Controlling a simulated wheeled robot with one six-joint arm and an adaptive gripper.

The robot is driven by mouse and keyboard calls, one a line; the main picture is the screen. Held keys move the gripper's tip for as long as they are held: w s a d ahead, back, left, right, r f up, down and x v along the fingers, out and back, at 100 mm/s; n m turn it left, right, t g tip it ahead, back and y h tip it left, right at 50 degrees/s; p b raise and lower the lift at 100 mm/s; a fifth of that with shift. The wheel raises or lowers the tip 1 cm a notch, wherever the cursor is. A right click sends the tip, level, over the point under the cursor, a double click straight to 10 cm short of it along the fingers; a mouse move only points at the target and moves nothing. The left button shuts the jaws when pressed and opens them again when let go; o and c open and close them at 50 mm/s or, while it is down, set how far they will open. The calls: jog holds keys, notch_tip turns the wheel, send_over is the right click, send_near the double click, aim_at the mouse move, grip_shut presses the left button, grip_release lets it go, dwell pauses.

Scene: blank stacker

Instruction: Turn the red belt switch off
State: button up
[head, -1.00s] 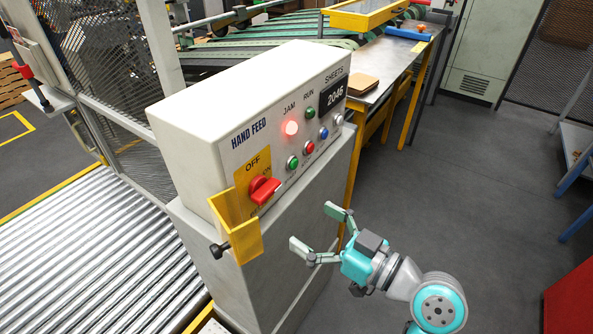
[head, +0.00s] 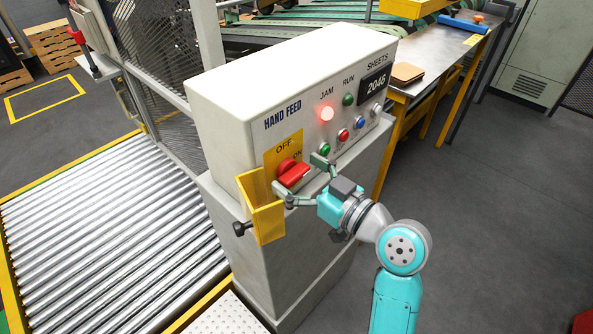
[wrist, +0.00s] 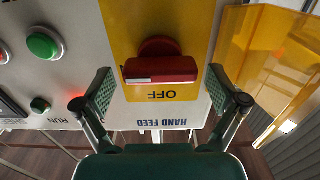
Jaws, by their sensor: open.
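The red belt switch (head: 292,173) is a rotary knob with a bar handle on a yellow plate (head: 270,158) marked OFF and ON, on the front of the HAND FEED box. In the head view its handle points right and slightly down, towards ON. In the wrist view the red switch (wrist: 160,68) lies ahead, its bar across the picture beside the word OFF. My gripper (head: 298,180) is open at the switch. In the wrist view the fingers of my gripper (wrist: 160,92) stand either side of the bar, with gaps showing on both sides.
A yellow guard (head: 262,208) with a black knob stands close left of the switch; it is at the right in the wrist view (wrist: 282,70). A green button (head: 324,150) and other buttons sit to the right. A red JAM lamp (head: 327,114) is lit. Open floor lies at right.

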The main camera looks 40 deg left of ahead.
jog(key=shift+a, duration=0.25)
jog(key=c, duration=1.1)
jog(key=shift+c, duration=0.2)
